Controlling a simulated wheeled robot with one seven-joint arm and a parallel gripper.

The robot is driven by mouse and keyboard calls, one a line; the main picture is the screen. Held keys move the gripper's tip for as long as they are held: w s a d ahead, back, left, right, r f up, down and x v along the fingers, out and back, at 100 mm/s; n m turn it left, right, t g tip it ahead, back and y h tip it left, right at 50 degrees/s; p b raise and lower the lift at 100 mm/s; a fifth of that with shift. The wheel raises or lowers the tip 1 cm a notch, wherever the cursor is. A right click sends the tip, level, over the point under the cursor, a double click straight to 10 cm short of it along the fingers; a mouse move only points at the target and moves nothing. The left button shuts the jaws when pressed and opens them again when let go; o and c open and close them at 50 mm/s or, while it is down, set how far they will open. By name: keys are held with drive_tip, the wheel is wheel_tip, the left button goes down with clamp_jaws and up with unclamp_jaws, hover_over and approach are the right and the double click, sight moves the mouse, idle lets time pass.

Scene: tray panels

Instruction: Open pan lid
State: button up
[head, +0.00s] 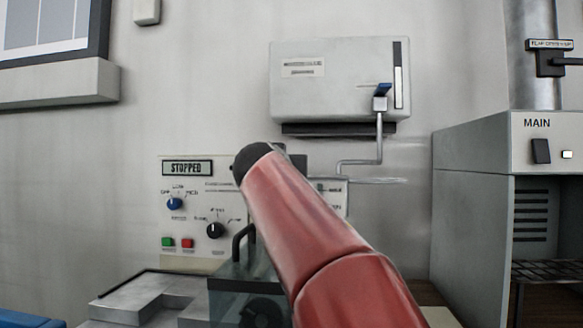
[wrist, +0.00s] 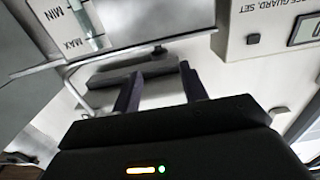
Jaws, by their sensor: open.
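I cannot tell for sure which thing is the pan lid. A clear, dark-tinted cover (head: 245,290) with a black bar handle (head: 237,243) stands at the bottom centre of the head view, partly behind my red arm. My gripper (wrist: 160,88) is open in the wrist view, its two dark fingers apart with nothing gripped. A dark grey bar (wrist: 135,72) shows beyond the fingertips; I cannot tell its distance. In the head view my gripper is mostly hidden behind my arm, in front of the control panel.
A control panel (head: 190,193) reading STOPPED has knobs and green and red buttons. A grey wall box (head: 330,95) has a blue-handled valve (head: 381,97) and pipe. A metal cabinet (head: 475,210) marked MAIN stands right. A grey stepped block (head: 150,297) lies lower left.

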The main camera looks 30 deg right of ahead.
drive_tip(key=p+x, duration=0.3)
drive_tip(key=x, duration=0.3)
drive_tip(key=shift+w+d+r, duration=0.15)
drive_tip(key=shift+w+d, duration=0.05)
drive_tip(key=shift+w, duration=0.05)
drive_tip(key=shift+w+d, duration=0.35)
drive_tip(key=shift+w, duration=0.2)
clamp_jaws()
